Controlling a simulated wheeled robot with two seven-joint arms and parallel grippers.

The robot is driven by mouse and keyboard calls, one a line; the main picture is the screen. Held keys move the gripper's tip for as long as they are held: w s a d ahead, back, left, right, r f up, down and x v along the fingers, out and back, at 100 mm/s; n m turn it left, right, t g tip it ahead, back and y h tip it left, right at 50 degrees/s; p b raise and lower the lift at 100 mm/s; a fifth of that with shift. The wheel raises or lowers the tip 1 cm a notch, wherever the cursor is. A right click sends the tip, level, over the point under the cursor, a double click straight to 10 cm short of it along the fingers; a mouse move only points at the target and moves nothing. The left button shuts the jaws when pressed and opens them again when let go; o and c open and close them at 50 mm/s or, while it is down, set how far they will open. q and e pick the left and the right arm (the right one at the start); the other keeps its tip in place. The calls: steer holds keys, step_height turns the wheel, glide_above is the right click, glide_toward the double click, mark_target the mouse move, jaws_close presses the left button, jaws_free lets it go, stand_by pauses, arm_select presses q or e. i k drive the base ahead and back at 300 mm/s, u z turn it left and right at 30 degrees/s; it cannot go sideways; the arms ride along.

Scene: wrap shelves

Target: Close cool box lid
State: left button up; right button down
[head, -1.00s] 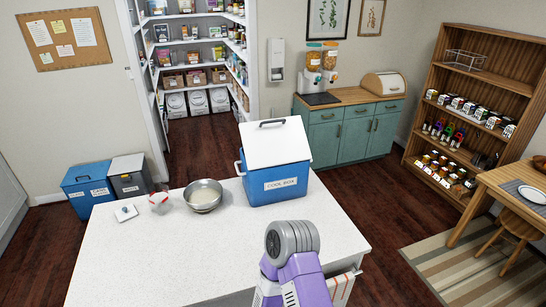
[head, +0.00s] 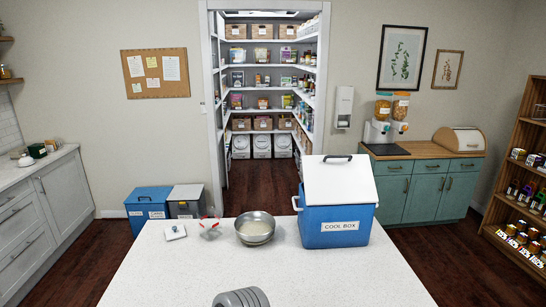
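The blue cool box (head: 338,232) stands on the right part of the white counter, its "COOL BOX" label facing me. Its white lid (head: 340,185) looks raised at a slant above the blue body, with the dark handle (head: 338,158) at its far upper edge. The inside of the box and any gap at the back are hidden. Neither of my grippers is in view. Only a grey rounded part of my arm shows at the bottom edge.
A metal bowl (head: 255,229), a small clear bag-like item (head: 210,228) and a small white item (head: 175,232) stand left of the box on the counter (head: 300,282). The counter's front is mostly clear. Blue (head: 148,208) and grey (head: 186,203) bins stand behind it.

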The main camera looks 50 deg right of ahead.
mark_target(329, 179)
steer(key=u, duration=2.1)
steer(key=k, duration=1.55)
steer(key=z, duration=2.55)
